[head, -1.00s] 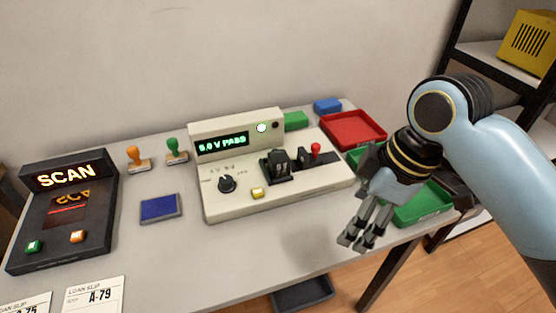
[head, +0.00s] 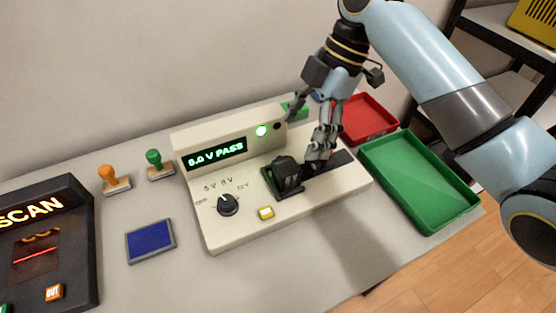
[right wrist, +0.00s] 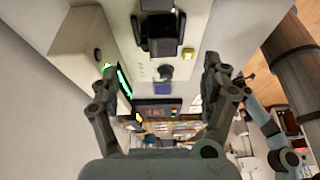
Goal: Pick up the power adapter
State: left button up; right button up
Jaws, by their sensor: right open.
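The black power adapter (head: 287,172) sits upright in the dark cradle on top of the beige tester (head: 235,232), whose display reads a green PASS. In the right wrist view the adapter (right wrist: 160,36) shows at the top, beyond the fingertips. My right gripper (head: 318,155) is open and empty, just right of the adapter and above the tester's right part. It also shows in the right wrist view (right wrist: 158,68), with its two fingers wide apart. The gripper hides the red lever at the tester's right.
A green tray (head: 425,190) and a red tray (head: 365,118) lie right of the tester. A blue ink pad (head: 150,240), an orange stamp (head: 113,178), a green stamp (head: 158,165) and the scanner (head: 50,245) stand to the left.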

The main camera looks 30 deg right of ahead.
aim_at(286, 163)
jog(key=x, duration=0.3)
jog(key=shift+s+a+f, duration=0.15)
jog(key=shift+s+f, duration=0.1)
jog(key=shift+w+a+f, duration=0.1)
jog(key=shift+a+f, duration=0.05)
jog(key=shift+f, duration=0.15)
jog(key=x, duration=0.5)
jog(key=shift+w, duration=0.25)
jog(key=shift+c, duration=0.8)
jog(key=c, duration=0.4)
pick_arm(q)
jog(key=shift+s+f, duration=0.2)
jog(key=shift+s, duration=0.7)
pick_arm(e)
jog(key=shift+r, duration=0.1)
jog(key=c, duration=0.8)
